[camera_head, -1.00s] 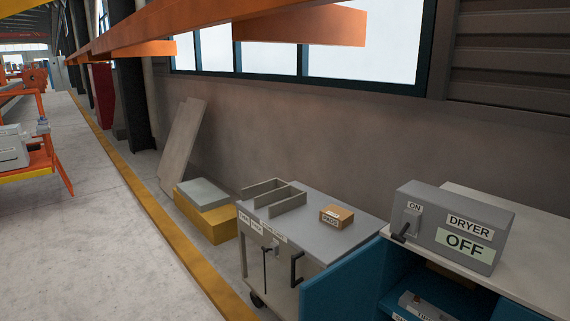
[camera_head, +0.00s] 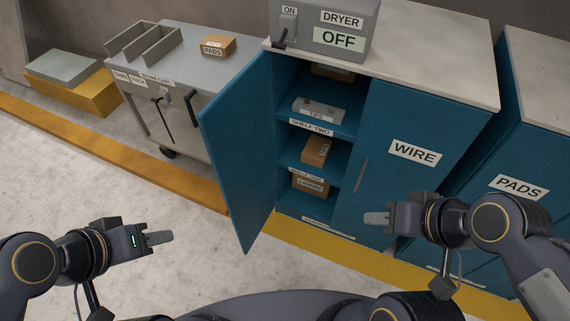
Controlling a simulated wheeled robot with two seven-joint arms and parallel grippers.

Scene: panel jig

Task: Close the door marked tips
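A blue cabinet door (camera_head: 240,145) stands swung open at the left side of the blue cabinet (camera_head: 283,75). The face turned to me shows no readable mark. A grey box marked TIPS (camera_head: 318,107) sits on an upper shelf inside. My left gripper (camera_head: 170,237) is low at the left, over the floor, apart from the door. My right gripper (camera_head: 367,218) is in front of the closed door marked WIRE (camera_head: 405,140), low down. Each gripper shows side-on, so its finger gap is hidden; I see nothing held.
A DRYER box reading OFF (camera_head: 355,20) with a lever stands on the cabinet top. Brown boxes (camera_head: 315,150) sit on lower shelves. A grey cart (camera_head: 185,75) stands left of the door. A PADS cabinet (camera_head: 520,165) stands right. Floor before the door is clear.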

